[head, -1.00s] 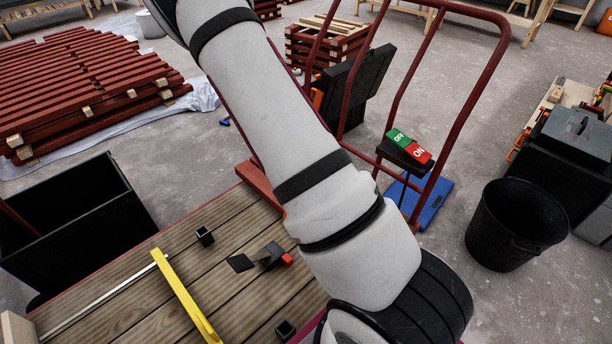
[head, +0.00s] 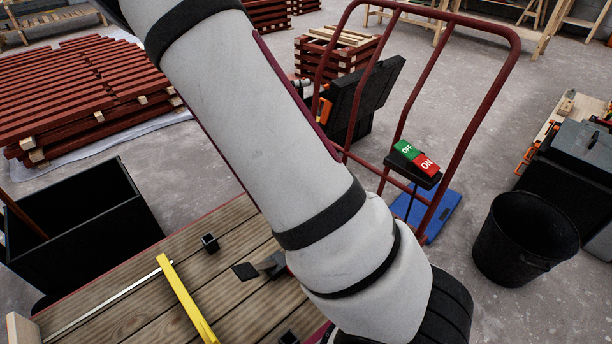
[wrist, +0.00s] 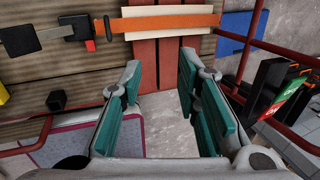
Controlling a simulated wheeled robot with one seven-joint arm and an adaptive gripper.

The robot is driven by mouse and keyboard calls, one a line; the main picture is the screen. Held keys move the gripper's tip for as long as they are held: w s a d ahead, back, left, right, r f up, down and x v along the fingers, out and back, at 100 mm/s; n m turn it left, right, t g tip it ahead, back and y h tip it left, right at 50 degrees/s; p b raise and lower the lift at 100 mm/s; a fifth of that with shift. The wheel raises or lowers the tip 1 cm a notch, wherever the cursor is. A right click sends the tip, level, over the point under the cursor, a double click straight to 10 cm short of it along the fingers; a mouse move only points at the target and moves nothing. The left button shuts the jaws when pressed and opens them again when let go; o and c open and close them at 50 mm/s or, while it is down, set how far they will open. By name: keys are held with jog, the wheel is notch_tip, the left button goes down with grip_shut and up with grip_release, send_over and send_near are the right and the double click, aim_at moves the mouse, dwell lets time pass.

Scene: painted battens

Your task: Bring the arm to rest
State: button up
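In the wrist view my gripper (wrist: 158,95) is open, its two green-padded fingers well apart with nothing between them. Beyond the fingertips lie red battens (wrist: 157,60) with an orange strap (wrist: 165,23) across them, near the edge of the deck boards. In the head view my white arm runs down across the middle of the picture and the gripper itself is out of sight below.
A black open box (head: 75,225) stands left and a black bucket (head: 525,240) right. Stacked red battens (head: 85,95) lie behind.

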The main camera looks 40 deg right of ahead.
jog(key=shift+a+r, duration=0.2)
jog(key=shift+r, duration=0.4)
jog(key=s+a+r+n+y, duration=0.3)
jog(key=s+a+r+n, duration=0.35)
jog(key=a+n, duration=0.25)
jog(key=s+a+r+n+y, duration=0.3)
jog(key=s+a+r+n, duration=0.2)
jog(key=a+r+n, duration=0.25)
jog(key=s+a+r+n+h, duration=0.1)
jog(key=s+a+r+n, duration=0.15)
jog(key=s+n, duration=0.75)
jog(key=s+a+r+n+h, duration=0.1)
jog(key=s+a+r+n, duration=0.15)
jog(key=s+n, duration=0.7)
notch_tip(320, 180, up, 32)
jog(key=d+t+p, duration=0.1)
jog(key=t+p, duration=0.3)
jog(key=p, duration=2.5)
jog(key=shift+d+r+p, duration=0.15)
jog(key=shift+r+p, duration=0.05)
jog(key=shift+p, duration=0.1)
jog(key=shift+f, duration=0.1)
